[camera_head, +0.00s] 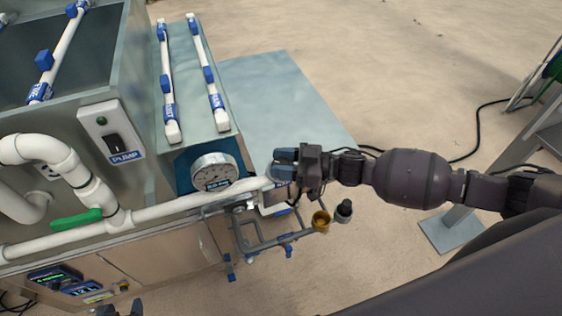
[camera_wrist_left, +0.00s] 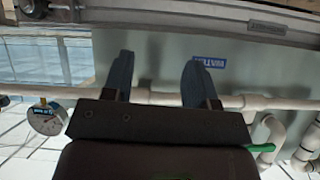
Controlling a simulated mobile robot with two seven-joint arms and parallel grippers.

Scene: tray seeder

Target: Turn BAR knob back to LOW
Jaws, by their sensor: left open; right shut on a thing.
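My right gripper (camera_head: 284,164) is at the right end of the white pipe (camera_head: 190,205), just right of the round pressure gauge (camera_head: 213,172). Its blue fingers are shut on what appears to be the BAR knob. The fingers hide the knob, so its marks and setting cannot be read. My left gripper shows only as dark tips (camera_head: 120,309) at the bottom left edge. In the left wrist view its two blue fingers (camera_wrist_left: 158,82) are spread apart with nothing between them. The gauge also shows there (camera_wrist_left: 47,117), at the left.
A green valve handle (camera_head: 77,222) sits on the white pipe at the left. A PUMP switch box (camera_head: 111,133) is on the tank wall. A grey wire frame (camera_head: 262,243), a brass cup (camera_head: 320,221) and a black-topped part (camera_head: 344,210) are below my right gripper. Open floor lies beyond.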

